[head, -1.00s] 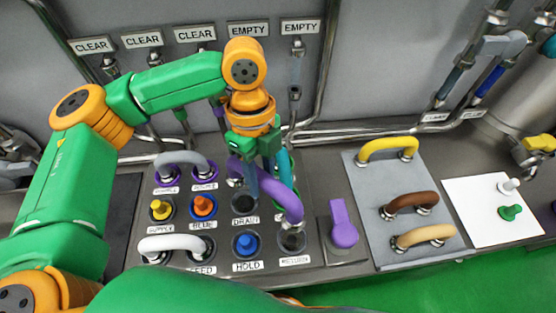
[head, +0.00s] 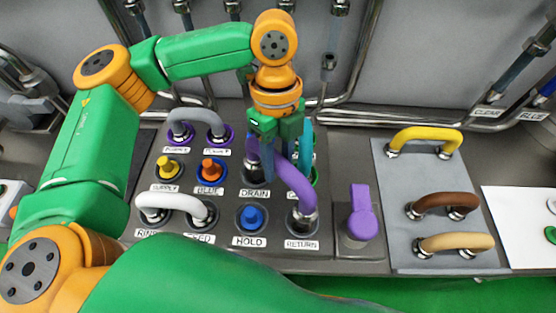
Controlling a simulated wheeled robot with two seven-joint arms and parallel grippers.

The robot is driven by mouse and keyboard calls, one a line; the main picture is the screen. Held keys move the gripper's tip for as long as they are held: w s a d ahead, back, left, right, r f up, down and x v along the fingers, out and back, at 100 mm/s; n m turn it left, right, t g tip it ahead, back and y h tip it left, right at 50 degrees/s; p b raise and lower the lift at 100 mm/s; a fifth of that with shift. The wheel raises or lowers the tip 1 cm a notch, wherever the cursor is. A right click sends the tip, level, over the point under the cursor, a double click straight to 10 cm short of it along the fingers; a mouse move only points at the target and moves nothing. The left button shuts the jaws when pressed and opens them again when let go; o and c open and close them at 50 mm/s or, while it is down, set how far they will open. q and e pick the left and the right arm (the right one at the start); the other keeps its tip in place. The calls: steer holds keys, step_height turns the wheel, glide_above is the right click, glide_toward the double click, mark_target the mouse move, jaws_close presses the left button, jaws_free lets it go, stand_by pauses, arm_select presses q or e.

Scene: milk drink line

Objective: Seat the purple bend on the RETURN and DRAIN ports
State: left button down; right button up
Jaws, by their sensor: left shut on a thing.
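The purple bend (head: 295,184) stands over the right part of the port panel. Its near end is at the RETURN port (head: 302,222), above the RETURN label. Its far end is by the DRAIN port (head: 254,174), partly hidden by my fingers. I cannot tell whether either end is fully seated. My left gripper (head: 276,150) points down and is shut on the purple bend near its far end. My right gripper is not in view.
A teal bend (head: 306,142) stands just behind the gripper. Grey (head: 197,117) and white (head: 174,200) bends, and yellow, orange and blue (head: 250,217) plugs occupy other ports. A purple handle (head: 362,213) stands to the right. A grey mat (head: 400,236) holds yellow, brown and tan bends.

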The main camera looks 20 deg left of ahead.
arm_select(q)
steer(key=shift+w+a+b+x, duration=0.1)
steer(key=shift+w+b+x, duration=0.1)
steer(key=shift+b+x, duration=0.7)
steer(key=shift+w+a+b+x, duration=0.1)
steer(key=shift+w+b+x, duration=0.1)
steer(key=shift+b+x, duration=0.7)
steer(key=shift+w+a+b+x, duration=0.15)
steer(key=shift+b+x, duration=0.35)
steer(key=shift+x, duration=0.65)
steer(key=shift+f, duration=0.2)
steer(key=shift+c, duration=2.1)
jaws_free()
steer(key=v, duration=0.7)
steer(key=shift+r, duration=0.1)
